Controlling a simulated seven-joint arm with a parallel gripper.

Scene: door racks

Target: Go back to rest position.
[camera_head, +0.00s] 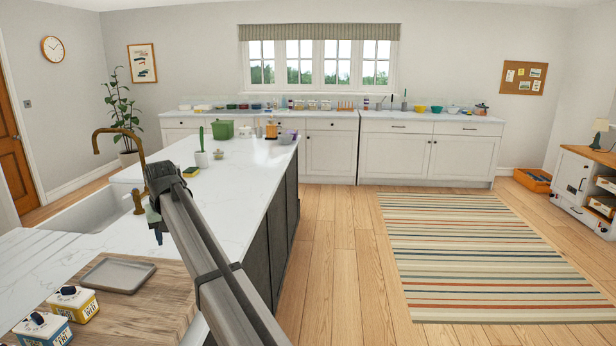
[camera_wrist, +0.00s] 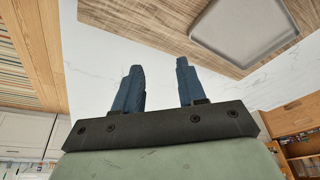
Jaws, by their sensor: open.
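My gripper (camera_wrist: 158,88) shows in the wrist view with its two blue fingers spread apart and nothing between them. In the head view my gripper (camera_head: 157,222) is over the white island counter, just right of the sink and brass tap. My arm reaches up to it from the bottom of the picture. The fingers point toward the white counter top in the wrist view, with the grey tray beyond them to the right. Contact with the counter cannot be told.
A grey tray (camera_head: 118,275) lies on a wooden board (camera_head: 165,305) at lower left, with two small tins (camera_head: 75,303) beside it. The brass tap (camera_head: 137,165) stands close to my gripper. A striped rug (camera_head: 480,250) covers open floor at right.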

